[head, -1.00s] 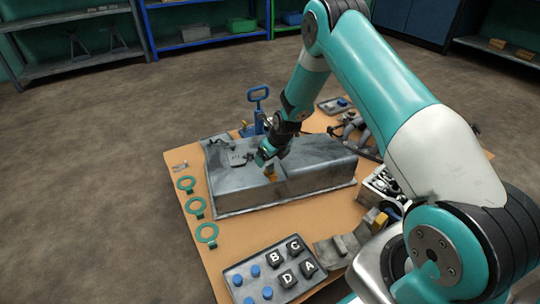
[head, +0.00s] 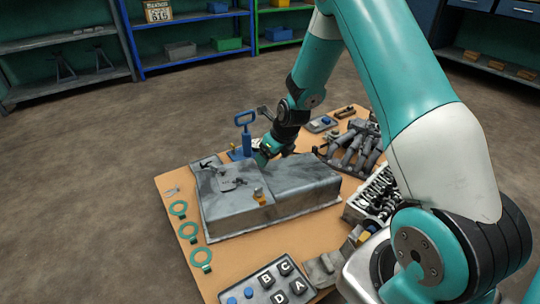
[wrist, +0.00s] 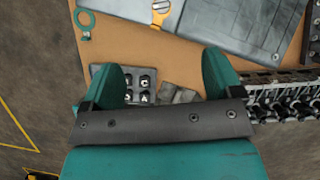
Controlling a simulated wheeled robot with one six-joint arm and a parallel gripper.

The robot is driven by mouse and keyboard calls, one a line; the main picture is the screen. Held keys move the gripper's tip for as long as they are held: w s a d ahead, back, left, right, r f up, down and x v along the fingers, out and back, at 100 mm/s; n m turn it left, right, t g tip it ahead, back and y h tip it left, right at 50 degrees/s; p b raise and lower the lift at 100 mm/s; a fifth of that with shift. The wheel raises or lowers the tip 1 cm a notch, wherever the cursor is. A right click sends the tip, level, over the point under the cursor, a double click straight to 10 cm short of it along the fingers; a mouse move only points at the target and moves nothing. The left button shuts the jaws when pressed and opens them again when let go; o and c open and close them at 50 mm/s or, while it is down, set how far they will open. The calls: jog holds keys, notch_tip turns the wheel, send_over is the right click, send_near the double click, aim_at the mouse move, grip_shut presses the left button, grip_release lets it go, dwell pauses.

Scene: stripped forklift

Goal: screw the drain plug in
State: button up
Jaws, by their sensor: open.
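The drain plug (head: 260,196), a small yellow-orange piece, sits at the near upper edge of the grey metal oil pan (head: 225,214). How deep it sits in the pan cannot be told. It also shows at the top of the wrist view (wrist: 160,12), against the pan (wrist: 215,22). My gripper (head: 262,160) is above the pan's far side, apart from the plug. In the wrist view my gripper (wrist: 165,72) has its two teal fingers wide apart with nothing between them.
A blue hand pump (head: 245,135) stands behind the pan. Green rings (head: 188,230) lie along the table's left edge. A tray of lettered blocks (head: 268,285) is in front, and an engine head (head: 372,195) and manifold (head: 352,145) lie on the right.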

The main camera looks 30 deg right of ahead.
aim_at(258, 188)
jog(key=c, duration=0.3)
jog(key=shift+w+f+n, duration=0.1)
jog(key=shift+w+n, duration=0.05)
jog(key=shift+n, duration=0.25)
jog(key=c, duration=0.4)
jog(key=w+n+g, duration=0.1)
jog(key=n, duration=0.3)
jog(key=w+f+n+g+p, duration=0.1)
jog(key=w+n, duration=0.1)
jog(key=n, duration=0.2)
jog(key=w+a+f+n+g, duration=0.1)
jog(key=w+n, duration=0.1)
jog(key=n, duration=0.3)
jog(key=shift+w+h, duration=0.1)
jog(key=shift+h, duration=0.3)
jog(key=shift+c, duration=0.5)
jog(key=f+n+b, duration=0.1)
jog(key=f+b, duration=0.1)
jog(key=f, duration=0.4)
jog(key=f+n+b, duration=0.1)
jog(key=f+b, duration=0.1)
jog(key=f, duration=0.3)
jog(key=w+f+n+g+b, duration=0.1)
jog(key=f+n+b, duration=0.1)
jog(key=f, duration=0.4)
jog(key=shift+a+f, duration=0.3)
jog(key=shift+f, duration=0.05)
grip_shut()
